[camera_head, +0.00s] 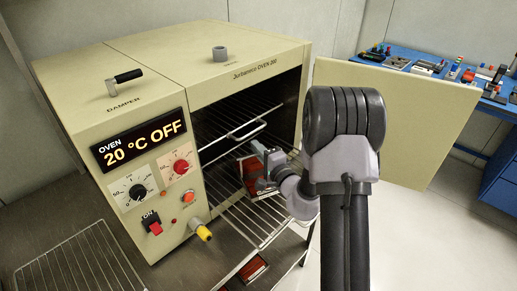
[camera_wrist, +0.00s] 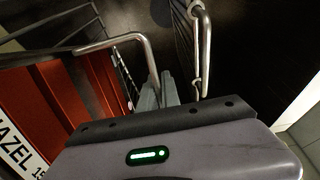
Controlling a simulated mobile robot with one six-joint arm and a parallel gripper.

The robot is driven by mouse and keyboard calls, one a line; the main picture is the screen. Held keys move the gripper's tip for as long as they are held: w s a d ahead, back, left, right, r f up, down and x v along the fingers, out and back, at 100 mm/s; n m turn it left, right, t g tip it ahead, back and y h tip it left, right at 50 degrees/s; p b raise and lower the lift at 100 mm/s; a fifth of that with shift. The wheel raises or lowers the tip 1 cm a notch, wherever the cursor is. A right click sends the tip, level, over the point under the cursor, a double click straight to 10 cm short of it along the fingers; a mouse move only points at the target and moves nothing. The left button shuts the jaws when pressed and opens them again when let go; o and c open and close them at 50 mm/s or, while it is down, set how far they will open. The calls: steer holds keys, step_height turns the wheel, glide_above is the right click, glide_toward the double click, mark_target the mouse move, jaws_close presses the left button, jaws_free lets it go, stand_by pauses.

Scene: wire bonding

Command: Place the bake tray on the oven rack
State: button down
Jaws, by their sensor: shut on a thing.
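The bake tray appears to be a wire tray with a bent metal handle (camera_wrist: 128,38), seen in the wrist view. My gripper (camera_wrist: 158,92) is shut on this handle. In the head view my gripper (camera_head: 268,172) is inside the open oven, just above the lower wire oven rack (camera_head: 225,205). A red block (camera_head: 250,176) sits beside my gripper, and a red slotted block with a white label (camera_wrist: 95,95) fills the left of the wrist view. I cannot tell whether the tray touches the rack; my arm hides part of it.
The oven (camera_head: 215,75) reads 20 °C OFF. Its door (camera_head: 430,115) stands open to the right of my arm. Another red block (camera_head: 253,270) lies below. A loose wire rack (camera_head: 75,265) lies at front left.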

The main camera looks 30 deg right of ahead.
steer(key=shift+d+f, duration=0.1)
steer(key=shift+f, duration=0.05)
steer(key=c, duration=1.6)
jaws_free()
steer(key=shift+o, duration=0.2)
